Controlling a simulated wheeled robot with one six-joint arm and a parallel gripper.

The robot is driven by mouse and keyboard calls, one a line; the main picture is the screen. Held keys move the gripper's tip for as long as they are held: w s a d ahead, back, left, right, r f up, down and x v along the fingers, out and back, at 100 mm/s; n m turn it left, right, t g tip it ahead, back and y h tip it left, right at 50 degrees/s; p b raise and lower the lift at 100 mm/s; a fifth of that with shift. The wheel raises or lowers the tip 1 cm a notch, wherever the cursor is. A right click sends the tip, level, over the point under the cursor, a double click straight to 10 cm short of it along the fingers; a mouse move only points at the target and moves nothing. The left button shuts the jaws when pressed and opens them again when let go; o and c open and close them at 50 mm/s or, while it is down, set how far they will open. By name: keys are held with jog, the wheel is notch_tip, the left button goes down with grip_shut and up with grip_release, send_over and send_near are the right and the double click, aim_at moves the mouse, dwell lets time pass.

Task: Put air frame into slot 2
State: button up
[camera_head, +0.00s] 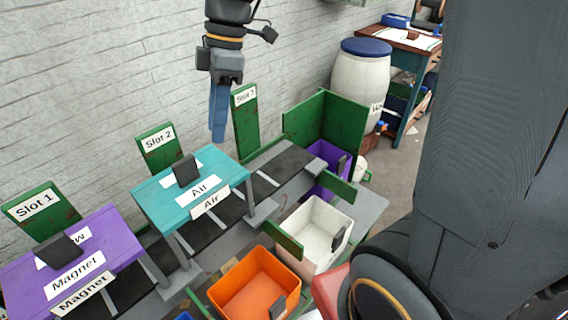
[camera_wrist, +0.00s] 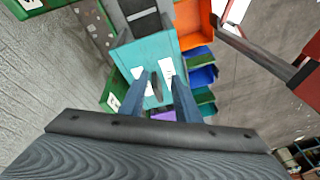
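The teal air frame (camera_head: 215,182), labelled "Air" with a dark handle on top, stands upright over the belt in front of the green Slot 2 sign (camera_head: 158,152). In the wrist view the teal frame (camera_wrist: 140,50) shows beyond my fingers, its dark handle seen between them. My gripper (camera_head: 218,135) points down with blue fingers, above and behind the frame, near the Slot 3 sign (camera_head: 245,115). In the wrist view my gripper (camera_wrist: 160,90) has its fingers apart, with nothing seen held. Whether the fingers touch the handle is not shown; in the head view they are clear of it.
A purple frame (camera_head: 92,240) labelled "Magnet" stands by the Slot 1 sign (camera_head: 40,210). Orange (camera_head: 262,287), white (camera_head: 318,237) and purple (camera_head: 322,188) bins stand along the belt's near side. The belt (camera_head: 280,165) past the teal frame is free. A white barrel (camera_head: 362,85) stands behind.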

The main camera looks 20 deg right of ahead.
jog(key=s+d+f+m+t+h, duration=0.2)
jog(key=s+d+f+m, duration=0.5)
jog(key=d+f+m, duration=0.4)
jog(key=d+m+h, duration=0.1)
jog(key=d+m, duration=0.1)
jog(key=m, duration=0.4)
jog(key=shift+s+f+m, duration=0.2)
jog(key=shift+f+m, duration=0.05)
jog(key=shift+m, duration=0.15)
